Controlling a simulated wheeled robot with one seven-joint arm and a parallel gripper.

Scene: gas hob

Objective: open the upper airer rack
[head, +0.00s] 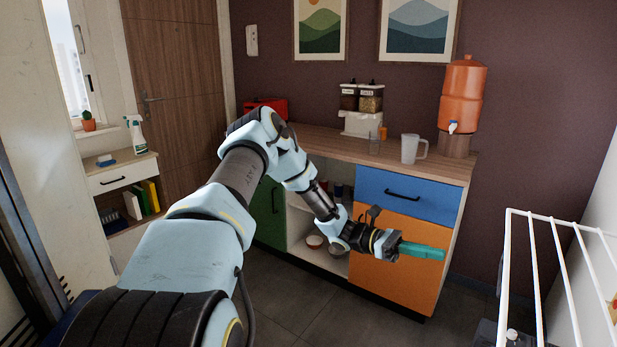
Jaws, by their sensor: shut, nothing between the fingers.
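A white wire rack (560,221), which looks like the airer, stands at the right edge, with its top rail and several thin bars showing. The rest of it is cut off by the picture edge, so I cannot tell upper from lower rack or how far it is folded. My gripper (436,252) has teal fingers, shut with nothing between them. It points right, to the left of the rack and apart from it, in front of the orange cabinet door in the picture.
A cabinet (465,180) with a blue drawer (425,196) and orange door (385,240) stands behind my arm. On it are a clear jug (412,148) and an orange water dispenser (463,95). Dark floor (465,300) shows between cabinet and rack.

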